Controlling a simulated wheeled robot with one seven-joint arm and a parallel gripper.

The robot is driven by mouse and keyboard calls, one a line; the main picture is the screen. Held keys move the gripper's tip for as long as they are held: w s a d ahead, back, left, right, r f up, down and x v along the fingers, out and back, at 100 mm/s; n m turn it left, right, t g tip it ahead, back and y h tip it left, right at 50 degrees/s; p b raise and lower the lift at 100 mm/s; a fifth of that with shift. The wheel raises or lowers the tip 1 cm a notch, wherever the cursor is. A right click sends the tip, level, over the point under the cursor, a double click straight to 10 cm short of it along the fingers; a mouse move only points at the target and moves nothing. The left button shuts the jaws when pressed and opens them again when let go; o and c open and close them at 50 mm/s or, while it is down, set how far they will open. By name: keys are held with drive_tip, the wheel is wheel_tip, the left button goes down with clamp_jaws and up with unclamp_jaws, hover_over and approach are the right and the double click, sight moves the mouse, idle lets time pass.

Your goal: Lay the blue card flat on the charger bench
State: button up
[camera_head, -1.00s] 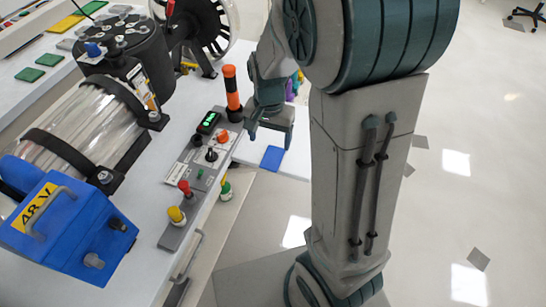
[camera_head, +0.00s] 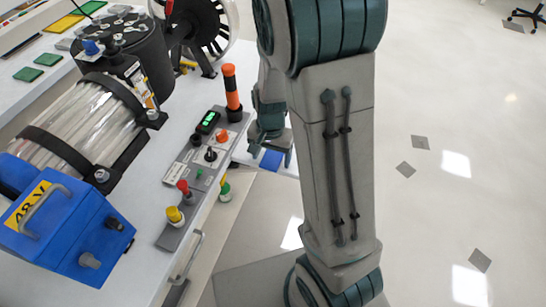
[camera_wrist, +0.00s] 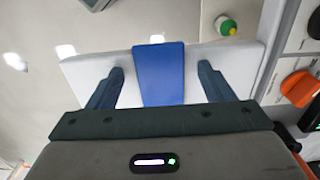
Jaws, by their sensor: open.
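The blue card (camera_head: 271,160) lies on a white slab (camera_head: 290,165) beyond the control panel, partly hidden by my gripper in the head view. In the wrist view the blue card (camera_wrist: 160,75) lies lengthwise across the white slab (camera_wrist: 225,55), and its far end reaches about the slab's far edge. My gripper (camera_wrist: 161,70) is open, with one finger to each side of the card and gaps between fingers and card. In the head view my gripper (camera_head: 270,150) is just above the card. I cannot tell whether this slab belongs to the charger bench.
A panel (camera_head: 195,170) with knobs and an upright orange-black handle (camera_head: 231,90) stands left of my gripper. A blue box (camera_head: 65,225) and a clear cylinder (camera_head: 85,120) sit on the white bench. Open floor lies right.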

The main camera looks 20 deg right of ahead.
drive_tip(key=shift+f, duration=0.15)
drive_tip(key=c, duration=1.1)
drive_tip(key=shift+c, duration=0.2)
